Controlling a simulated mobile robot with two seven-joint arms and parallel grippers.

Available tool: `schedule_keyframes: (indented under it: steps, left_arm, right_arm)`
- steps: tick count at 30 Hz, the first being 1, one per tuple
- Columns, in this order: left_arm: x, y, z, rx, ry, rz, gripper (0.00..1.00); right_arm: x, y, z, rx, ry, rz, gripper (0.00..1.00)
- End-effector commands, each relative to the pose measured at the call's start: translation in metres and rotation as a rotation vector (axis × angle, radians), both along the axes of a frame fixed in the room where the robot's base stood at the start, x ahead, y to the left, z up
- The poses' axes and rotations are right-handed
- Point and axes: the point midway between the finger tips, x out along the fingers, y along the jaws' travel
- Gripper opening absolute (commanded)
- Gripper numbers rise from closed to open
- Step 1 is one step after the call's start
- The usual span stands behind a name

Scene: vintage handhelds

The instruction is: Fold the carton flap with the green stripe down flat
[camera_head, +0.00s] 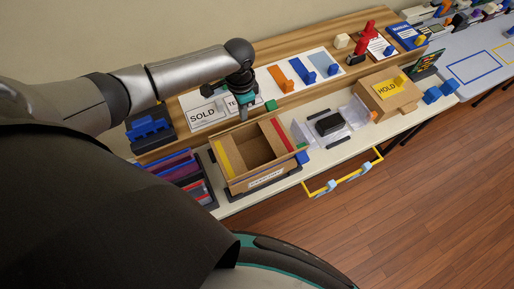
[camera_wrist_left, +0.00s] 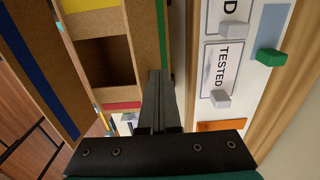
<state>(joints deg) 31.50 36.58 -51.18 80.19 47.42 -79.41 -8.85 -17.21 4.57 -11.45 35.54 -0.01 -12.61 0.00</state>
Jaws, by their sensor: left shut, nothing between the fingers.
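The open carton (camera_head: 262,181) stands on the white counter, its inside visible. It also shows in the left wrist view (camera_wrist_left: 88,22). The flap with the green stripe (camera_wrist_left: 162,30) is at the carton's back side, seen narrowly, almost edge-on; its exact angle is hard to tell. The yellow-striped flap (camera_head: 222,157) and red-striped flap (camera_head: 275,138) are at the left and right sides. My left gripper (camera_head: 243,115) is shut and empty above the carton's back edge. Its fingers (camera_wrist_left: 156,75) overlap the green-striped flap in the wrist view; contact cannot be told. My right gripper is not in view.
Behind the carton lie the SOLD sign (camera_head: 202,116) and several coloured handles on boards. Dark trays (camera_head: 190,178) stand close on the left. A black item on clear wrap (camera_head: 328,124) and a HOLD box (camera_head: 388,98) are to the right. A yellow frame (camera_head: 343,178) juts out in front.

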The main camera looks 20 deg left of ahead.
Motion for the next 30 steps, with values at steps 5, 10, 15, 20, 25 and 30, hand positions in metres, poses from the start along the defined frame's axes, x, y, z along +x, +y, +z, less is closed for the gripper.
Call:
schedule_keyframes:
  steps: [5,10,15,20,25,30]
  left_arm:
    - [-0.007,-0.008,-0.002,-0.002,0.002,-0.001,0.0]
    - [-0.006,-0.007,-0.003,-0.002,0.001,-0.001,0.0]
    - [-0.011,-0.013,-0.005,-0.001,0.003,-0.002,0.0]
    - [-0.014,-0.016,-0.008,-0.002,0.001,-0.001,0.0]
    - [-0.014,-0.016,-0.008,-0.001,0.002,-0.001,0.0]
    - [-0.019,-0.023,-0.014,-0.002,0.003,-0.002,0.0]
  right_arm:
    - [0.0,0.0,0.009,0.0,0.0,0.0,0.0]
    - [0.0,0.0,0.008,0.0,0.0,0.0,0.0]
    - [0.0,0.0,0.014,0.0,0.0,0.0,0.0]
    - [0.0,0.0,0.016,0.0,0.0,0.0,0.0]
    - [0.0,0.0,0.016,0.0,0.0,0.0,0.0]
    - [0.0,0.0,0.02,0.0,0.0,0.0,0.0]
